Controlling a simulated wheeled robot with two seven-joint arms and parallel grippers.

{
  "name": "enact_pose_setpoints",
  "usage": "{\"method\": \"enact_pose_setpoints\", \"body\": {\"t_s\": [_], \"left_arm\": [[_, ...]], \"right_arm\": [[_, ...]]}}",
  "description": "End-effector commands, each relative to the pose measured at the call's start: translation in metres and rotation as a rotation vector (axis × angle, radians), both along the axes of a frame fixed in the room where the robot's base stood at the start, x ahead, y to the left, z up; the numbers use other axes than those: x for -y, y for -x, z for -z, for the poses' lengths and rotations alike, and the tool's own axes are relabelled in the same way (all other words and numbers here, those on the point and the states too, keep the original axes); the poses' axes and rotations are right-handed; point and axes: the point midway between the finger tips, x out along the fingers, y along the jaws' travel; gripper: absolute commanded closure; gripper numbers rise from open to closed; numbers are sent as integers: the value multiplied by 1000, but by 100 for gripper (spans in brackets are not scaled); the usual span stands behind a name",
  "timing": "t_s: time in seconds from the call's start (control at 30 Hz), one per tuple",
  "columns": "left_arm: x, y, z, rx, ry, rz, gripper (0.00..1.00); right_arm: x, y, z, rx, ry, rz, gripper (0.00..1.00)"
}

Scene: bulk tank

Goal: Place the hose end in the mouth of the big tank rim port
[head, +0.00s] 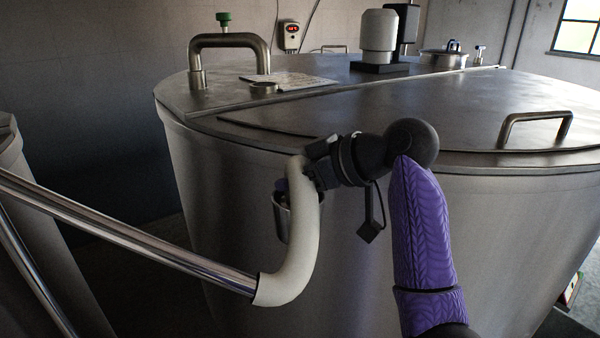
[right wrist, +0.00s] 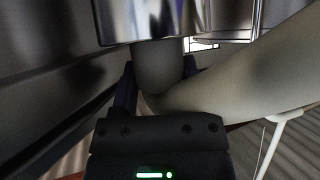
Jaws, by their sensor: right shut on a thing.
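The cream hose (head: 301,232) rises from a steel pipe at the lower left and bends up in front of the big tank (head: 400,235). My right gripper (head: 306,172) is shut on the hose near its upper end. A steel cup-shaped port (head: 283,217) on the tank side sits just behind the hose, partly hidden by it. In the right wrist view, the hose (right wrist: 235,85) bends up between my fingers, and its end (right wrist: 158,66) meets the lower edge of shiny steel (right wrist: 160,18). Whether the end is inside the port I cannot tell. My left gripper is not in view.
The tank lid carries a bent steel pipe (head: 228,42), a short collar (head: 263,88), a motor unit (head: 378,38) and a handle (head: 537,118). The steel pipe (head: 130,235) crosses the lower left. Another tank (head: 25,250) stands at the left edge.

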Motion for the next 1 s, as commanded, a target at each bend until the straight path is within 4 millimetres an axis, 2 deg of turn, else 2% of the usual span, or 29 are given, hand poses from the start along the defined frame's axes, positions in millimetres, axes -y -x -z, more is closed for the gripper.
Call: {"method": "enact_pose_setpoints", "body": {"t_s": [0.17, 0.2, 0.27, 0.57, 0.67, 0.9, 1.0], "left_arm": [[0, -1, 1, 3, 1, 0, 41], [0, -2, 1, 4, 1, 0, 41], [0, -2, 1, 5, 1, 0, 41], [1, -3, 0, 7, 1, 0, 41], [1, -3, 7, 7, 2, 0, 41], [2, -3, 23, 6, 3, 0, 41], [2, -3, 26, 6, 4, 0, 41]], "right_arm": [[0, 0, 2, 0, 0, 0, 100], [0, 0, 2, -1, 1, 0, 38], [0, 0, 2, -1, 1, 0, 28], [1, 0, -2, 0, 0, 1, 28], [15, 8, -8, 5, 0, 3, 28], [66, 39, -40, 4, 3, 5, 28], [80, 48, -50, 3, 1, 3, 28]]}}
